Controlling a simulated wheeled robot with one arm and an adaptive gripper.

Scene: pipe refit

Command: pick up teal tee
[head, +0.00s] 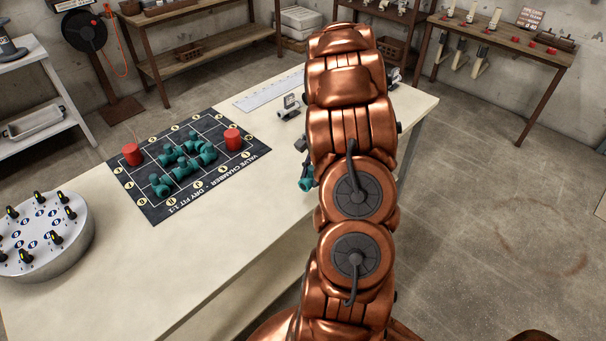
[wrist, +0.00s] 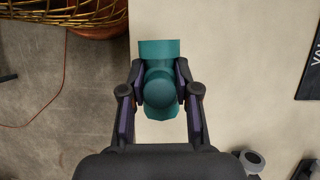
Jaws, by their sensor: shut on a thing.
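The teal tee (wrist: 158,80) sits between the two fingers of my gripper (wrist: 160,88) in the wrist view. Both fingers press on its sides, and my gripper is shut on it. Part of the tee also shows in the head view (head: 306,184), just left of my copper arm. The arm hides the rest of the tee and most of my gripper there. The pale tabletop lies below the tee; I cannot tell whether the tee touches it.
The pale workbench (head: 235,230) holds a dark grid mat (head: 150,207) with several teal fittings (head: 185,160) and two red caps (head: 132,155). A round dial console (head: 45,250) stands at left. A white ruler (head: 268,92) lies behind. The bench front is clear.

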